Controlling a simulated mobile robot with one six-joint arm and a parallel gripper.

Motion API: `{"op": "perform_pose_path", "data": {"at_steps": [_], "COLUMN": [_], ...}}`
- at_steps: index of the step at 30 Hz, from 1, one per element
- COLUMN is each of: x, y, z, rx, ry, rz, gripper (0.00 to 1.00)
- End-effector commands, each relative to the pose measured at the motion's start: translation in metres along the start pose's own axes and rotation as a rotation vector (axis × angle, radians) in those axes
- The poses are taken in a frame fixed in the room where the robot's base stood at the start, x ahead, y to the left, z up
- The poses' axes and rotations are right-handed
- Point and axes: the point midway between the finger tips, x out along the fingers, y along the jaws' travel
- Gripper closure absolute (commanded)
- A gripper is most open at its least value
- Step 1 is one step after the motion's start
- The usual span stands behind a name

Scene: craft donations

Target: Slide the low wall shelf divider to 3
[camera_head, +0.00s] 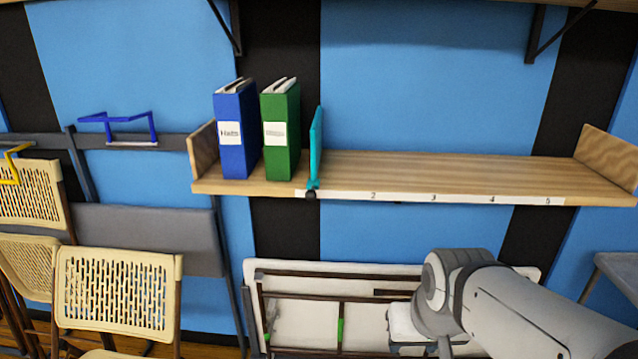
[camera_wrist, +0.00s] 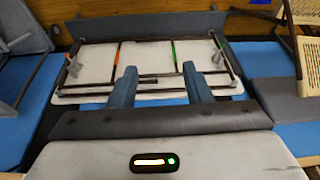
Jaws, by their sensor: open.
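The low wall shelf (camera_head: 450,173) is a wooden board with end walls at left and right. Its teal divider (camera_head: 316,145) stands upright just right of a green binder. A dark knob (camera_head: 311,195) sits at the divider's foot on the shelf's front edge, left of the 2 mark. A white number strip (camera_head: 403,197) along that edge shows 2, 3, 4 and 5; the 3 is right of the divider. My gripper (camera_wrist: 158,82) is open and empty in the wrist view, its two blue-grey fingers apart. It is below the shelf, away from the divider.
A blue binder (camera_head: 232,135) and the green binder (camera_head: 278,135) stand left of the divider; the shelf right of it is bare. A folded table (camera_head: 300,310) leans below the shelf. Folding chairs (camera_head: 117,290) stand at the left. Another shelf with brackets (camera_head: 545,45) is above.

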Motion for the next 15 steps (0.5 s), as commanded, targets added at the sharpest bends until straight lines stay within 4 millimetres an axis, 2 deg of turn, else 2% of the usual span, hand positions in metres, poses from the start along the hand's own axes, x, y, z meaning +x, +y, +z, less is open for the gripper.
{"op": "perform_pose_path", "data": {"at_steps": [1, 5, 6, 12, 15], "x": [0.011, 0.032, 0.037, 0.053, 0.057], "y": [-0.01, -0.039, -0.05, -0.099, -0.12], "z": [-0.016, -0.078, -0.099, -0.194, -0.23], "rx": [-0.015, -0.034, -0.036, -0.015, 0.015], "ry": [0.049, 0.253, 0.327, 0.693, 0.871], "rz": [-0.019, -0.081, -0.1, -0.166, -0.173], "gripper": [0.55, 0.55, 0.55, 0.55, 0.55]}}
